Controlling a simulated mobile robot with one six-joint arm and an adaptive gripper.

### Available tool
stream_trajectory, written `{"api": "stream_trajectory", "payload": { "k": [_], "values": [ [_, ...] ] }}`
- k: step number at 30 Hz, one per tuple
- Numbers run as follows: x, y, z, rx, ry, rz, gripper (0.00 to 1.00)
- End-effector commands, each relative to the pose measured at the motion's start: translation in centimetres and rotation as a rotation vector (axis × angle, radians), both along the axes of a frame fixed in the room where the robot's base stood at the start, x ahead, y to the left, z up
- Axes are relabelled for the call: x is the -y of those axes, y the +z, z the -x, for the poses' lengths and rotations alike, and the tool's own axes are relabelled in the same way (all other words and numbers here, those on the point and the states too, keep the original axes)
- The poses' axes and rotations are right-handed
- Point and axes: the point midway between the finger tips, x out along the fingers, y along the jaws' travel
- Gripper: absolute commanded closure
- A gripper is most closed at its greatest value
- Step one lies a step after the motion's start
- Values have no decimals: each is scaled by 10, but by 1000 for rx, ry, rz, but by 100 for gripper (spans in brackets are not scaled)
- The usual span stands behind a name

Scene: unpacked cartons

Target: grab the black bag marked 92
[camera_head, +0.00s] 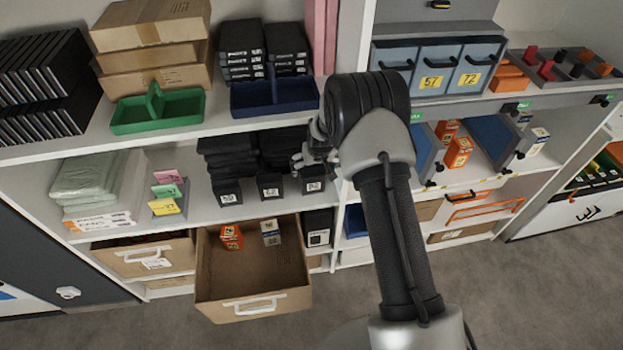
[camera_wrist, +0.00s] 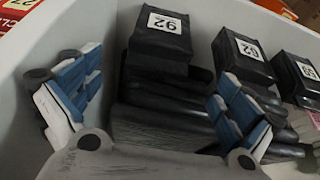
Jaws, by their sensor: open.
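The black bag marked 92 (camera_wrist: 160,40) is in the wrist view, its white label legible. My gripper (camera_wrist: 155,85) is open. Its blue-padded fingers stand apart on either side of the bag's stack in the wrist view and hold nothing. In the head view my gripper (camera_head: 312,155) is partly hidden by my wrist.
Other labelled black bags, including one marked 62 (camera_wrist: 243,55), stand close by. The white shelf upright (camera_head: 352,110) is just right of the gripper. A blue tray (camera_head: 274,98) sits on the shelf above. An open cardboard drawer (camera_head: 255,270) juts out below.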

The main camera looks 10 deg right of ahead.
Motion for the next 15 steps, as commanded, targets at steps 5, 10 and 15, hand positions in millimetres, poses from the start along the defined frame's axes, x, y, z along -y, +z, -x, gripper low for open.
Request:
{"api": "stream_trajectory", "payload": {
  "k": [5, 10, 15],
  "values": [
    [-1, -27, -11, 0, 0, 0, 2],
    [-1, -36, -15, 0, 0, 0, 2],
    [0, -61, -25, 0, 0, 0, 2]
  ]
}}
